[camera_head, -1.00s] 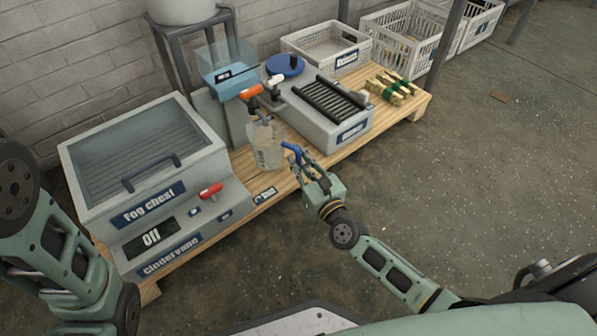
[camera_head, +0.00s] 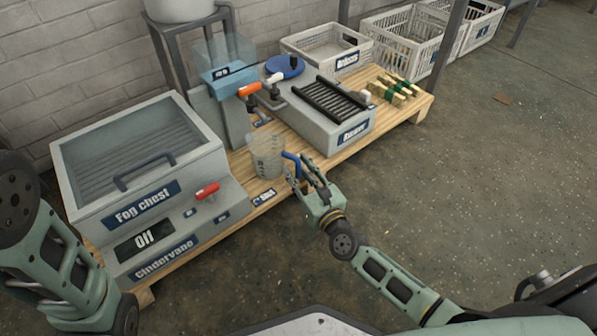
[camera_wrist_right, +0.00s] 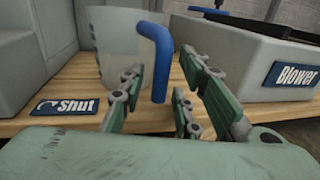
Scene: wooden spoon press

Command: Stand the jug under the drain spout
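The translucent jug (camera_head: 265,158) stands upright on the wooden pallet, close in front of the drain valve with the orange handle (camera_head: 249,90). Its blue handle (camera_head: 294,163) points toward my right gripper (camera_head: 305,178). In the right wrist view the jug (camera_wrist_right: 112,45) is at the upper left, and its blue handle (camera_wrist_right: 158,60) hangs down between the spread fingers, with a gap on the left side. My right gripper looks open around the handle. The spout (camera_head: 262,120) shows just above the jug's rim; whether it is over the opening is unclear. My left gripper is out of view.
The fog chest (camera_head: 140,185) with a red lever (camera_head: 207,190) stands left of the jug. The grey blower box (camera_head: 330,125) stands to its right. A "Shut" label (camera_wrist_right: 65,107) is on the pallet's front edge.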

